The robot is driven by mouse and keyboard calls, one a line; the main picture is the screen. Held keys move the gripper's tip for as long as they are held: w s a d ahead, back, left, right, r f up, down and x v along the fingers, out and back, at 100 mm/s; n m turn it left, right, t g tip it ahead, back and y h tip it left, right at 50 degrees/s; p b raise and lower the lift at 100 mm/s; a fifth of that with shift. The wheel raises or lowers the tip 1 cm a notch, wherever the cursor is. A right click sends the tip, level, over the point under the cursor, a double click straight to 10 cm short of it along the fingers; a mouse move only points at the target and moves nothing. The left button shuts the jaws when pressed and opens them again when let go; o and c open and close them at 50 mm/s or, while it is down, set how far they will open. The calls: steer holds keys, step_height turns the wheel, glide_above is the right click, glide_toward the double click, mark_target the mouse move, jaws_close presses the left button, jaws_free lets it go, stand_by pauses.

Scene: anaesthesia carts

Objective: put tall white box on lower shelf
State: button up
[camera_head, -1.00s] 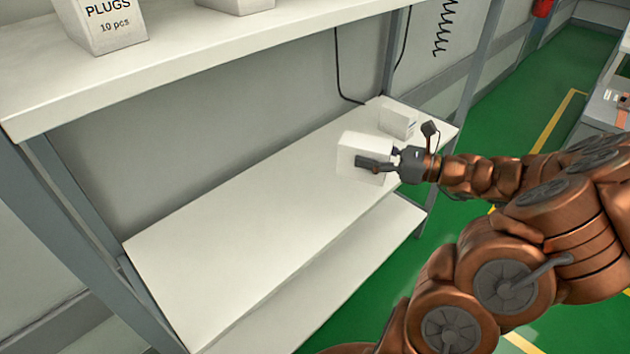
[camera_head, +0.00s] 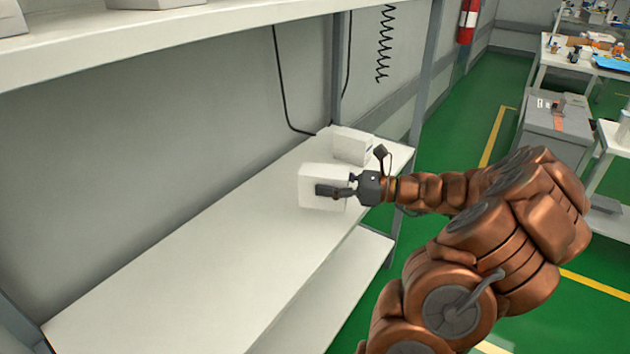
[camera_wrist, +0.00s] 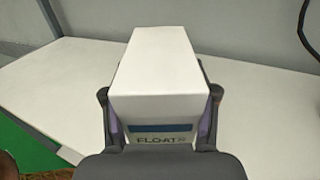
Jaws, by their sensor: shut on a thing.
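A white box (camera_head: 316,181) is held between the fingers of my gripper (camera_head: 338,190) over the right part of the middle shelf board (camera_head: 190,255). In the wrist view the box (camera_wrist: 157,65) fills the centre, with dark lettering on its near face. My gripper (camera_wrist: 158,115) is shut on it, one finger on each side. Whether the box's base touches the board cannot be told. A lower board (camera_head: 330,285) shows beneath the middle one.
Another white box (camera_head: 353,145) stands just behind, near the board's right end and a shelf post (camera_head: 421,80). The upper shelf (camera_head: 150,40) carries boxes at its left. The middle board's left part is clear. A black cable (camera_head: 281,90) hangs at the back wall.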

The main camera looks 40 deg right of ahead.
steer(key=w+d, duration=0.1)
steer(key=w, duration=0.1)
steer(key=w+d+f+b, duration=0.1)
steer(key=w, duration=0.2)
steer(key=w+d, duration=0.1)
steer(key=w, duration=0.2)
steer(key=shift+w+d+f+b, duration=0.2)
steer(key=shift+w+d+b, duration=0.05)
steer(key=shift+d+b, duration=0.05)
step_height(320, 180, down, 3)
steer(key=shift+f+b, duration=0.1)
steer(key=shift+b, duration=0.5)
steer(key=o, duration=1.4)
steer(key=shift+c, duration=0.2)
